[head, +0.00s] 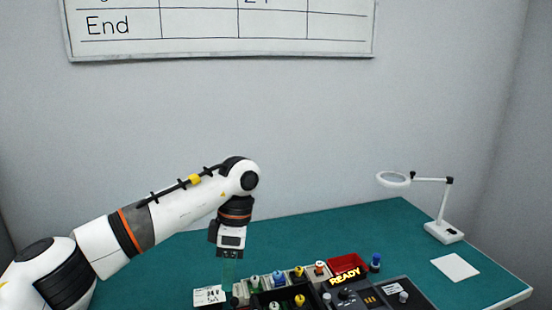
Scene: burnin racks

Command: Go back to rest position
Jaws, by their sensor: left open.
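My left gripper (230,268) points down at the end of my left arm, which comes in from the left of the head view. It is over the green table (310,226), close to a small white label card (210,295) and the left end of a row of small coloured-top parts. Its fingers are small and dim here, and no held thing shows between them. I cannot tell whether it touches anything below. My right gripper is not in view.
A black rack (268,299) with several coloured parts, a red bin (346,263) and a dark device with a "READY" sign (345,276) line the near edge. A magnifier lamp (442,231) and a white sheet (455,267) are at right. The table's back middle is clear.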

